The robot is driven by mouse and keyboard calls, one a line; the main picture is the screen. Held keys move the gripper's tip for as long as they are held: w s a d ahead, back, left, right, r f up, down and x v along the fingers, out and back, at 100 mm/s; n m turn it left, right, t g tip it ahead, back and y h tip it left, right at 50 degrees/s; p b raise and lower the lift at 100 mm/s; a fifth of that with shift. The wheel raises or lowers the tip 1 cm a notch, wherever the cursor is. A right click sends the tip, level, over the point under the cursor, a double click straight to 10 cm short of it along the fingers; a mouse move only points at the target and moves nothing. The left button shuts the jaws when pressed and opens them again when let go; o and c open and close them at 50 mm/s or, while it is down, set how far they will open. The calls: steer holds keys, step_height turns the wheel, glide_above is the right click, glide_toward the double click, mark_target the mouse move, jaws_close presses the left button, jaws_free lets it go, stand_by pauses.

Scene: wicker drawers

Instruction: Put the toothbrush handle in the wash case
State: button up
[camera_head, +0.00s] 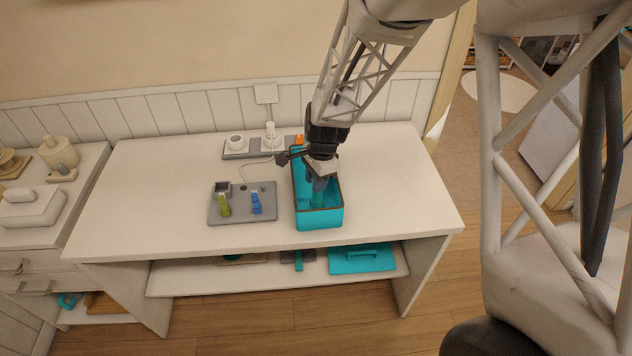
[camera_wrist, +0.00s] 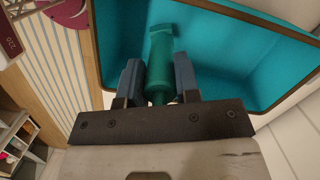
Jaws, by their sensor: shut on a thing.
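The wash case (camera_head: 319,219) is an open teal box with a brown rim, standing on the white table. Its teal inside and rim also show in the wrist view (camera_wrist: 225,50). My gripper (camera_head: 319,184) points down into the case. In the wrist view my gripper (camera_wrist: 158,80) is shut on the green toothbrush handle (camera_wrist: 160,50), with one finger on each side. The handle (camera_head: 318,200) is within the case's outline in the head view. Whether it touches the floor of the case is hard to tell.
A grey holder (camera_head: 240,215) with a green piece (camera_head: 224,206) and a blue piece (camera_head: 256,203) lies left of the case. A grey stand with white devices (camera_head: 271,138) is behind. A teal lid (camera_head: 362,258) lies on the lower shelf. The table's left part is clear.

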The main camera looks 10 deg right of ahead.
steer(key=shift+f, duration=0.4)
steer(key=shift+f, duration=0.1)
steer(key=o, duration=1)
step_height(320, 180, up, 12)
steer(key=d, duration=0.1)
steer(key=shift+w+d, duration=0.35)
stand_by(0.4)
